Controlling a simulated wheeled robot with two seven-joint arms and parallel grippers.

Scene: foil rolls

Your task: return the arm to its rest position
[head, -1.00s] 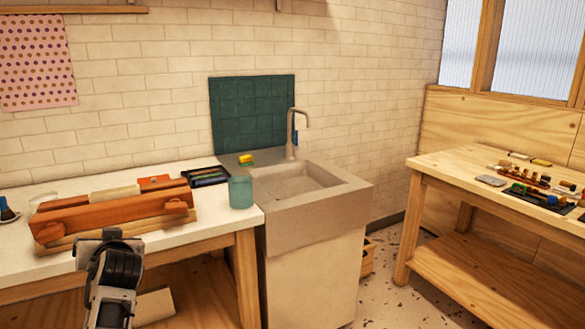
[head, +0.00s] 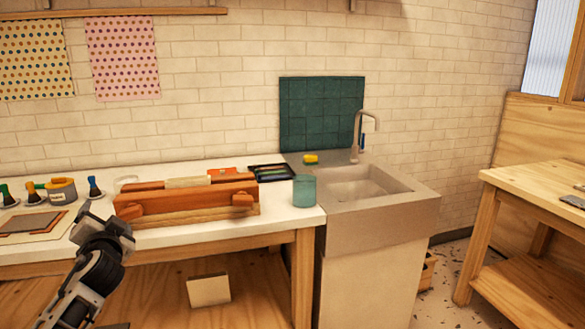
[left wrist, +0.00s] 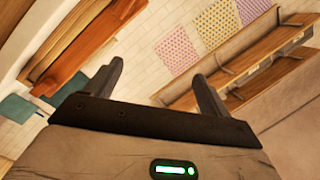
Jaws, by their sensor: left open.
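My left arm comes in at the lower left of the head view, with its left gripper (head: 112,222) raised in front of the white worktop's front edge. In the left wrist view the two dark fingers of the left gripper (left wrist: 160,85) stand wide apart with nothing between them. The gripper is apart from the wooden press-like block (head: 190,203) on the worktop, which lies to its right in the head view. My right gripper shows in neither view.
The white worktop (head: 285,222) holds stamps or tools at left, a dark tray (head: 270,172) and a teal cup (head: 304,190). A sink (head: 365,190) with a tap stands to the right. A wooden table (head: 540,185) is at far right, with open floor between.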

